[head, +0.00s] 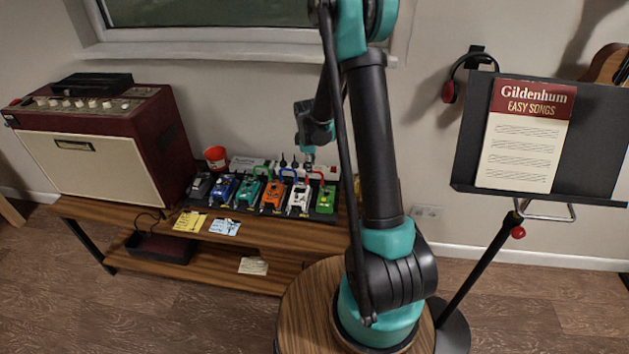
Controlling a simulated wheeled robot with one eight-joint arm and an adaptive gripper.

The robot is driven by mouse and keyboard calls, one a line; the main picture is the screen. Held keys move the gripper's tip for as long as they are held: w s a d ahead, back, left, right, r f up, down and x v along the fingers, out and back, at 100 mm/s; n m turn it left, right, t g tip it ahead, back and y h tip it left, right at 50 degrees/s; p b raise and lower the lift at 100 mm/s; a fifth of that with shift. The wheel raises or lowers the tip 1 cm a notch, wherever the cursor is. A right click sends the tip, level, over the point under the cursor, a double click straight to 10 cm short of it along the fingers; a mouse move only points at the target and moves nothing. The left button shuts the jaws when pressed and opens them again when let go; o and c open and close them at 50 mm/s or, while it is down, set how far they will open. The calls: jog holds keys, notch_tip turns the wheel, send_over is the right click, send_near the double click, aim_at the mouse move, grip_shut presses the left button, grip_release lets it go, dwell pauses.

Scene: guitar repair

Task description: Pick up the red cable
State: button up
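A small red cable (317,174) loops up at the right end of the pedalboard (263,213), by the white pedal (299,197) and the green pedal (326,197). A blue cable (288,172) and a green cable (262,171) arch up to its left. My gripper (309,160) hangs above the board, just up and left of the red cable, and looks apart from it. Its fingers are too small here to tell whether they are open or shut.
The pedalboard is on a wooden bench. A large amplifier (95,150) stands at the left, and a red cup (216,157) behind the pedals. A power strip (247,163) lies along the back. Yellow (189,221) and blue (225,227) notes lie in front. A music stand (479,130) is at the right.

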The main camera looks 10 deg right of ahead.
jog(key=shift+w+f, duration=0.2)
jog(key=shift+f, duration=0.9)
jog(key=shift+w+f, duration=0.15)
jog(key=shift+f, duration=0.95)
jog(key=shift+c, duration=0.2)
grip_shut()
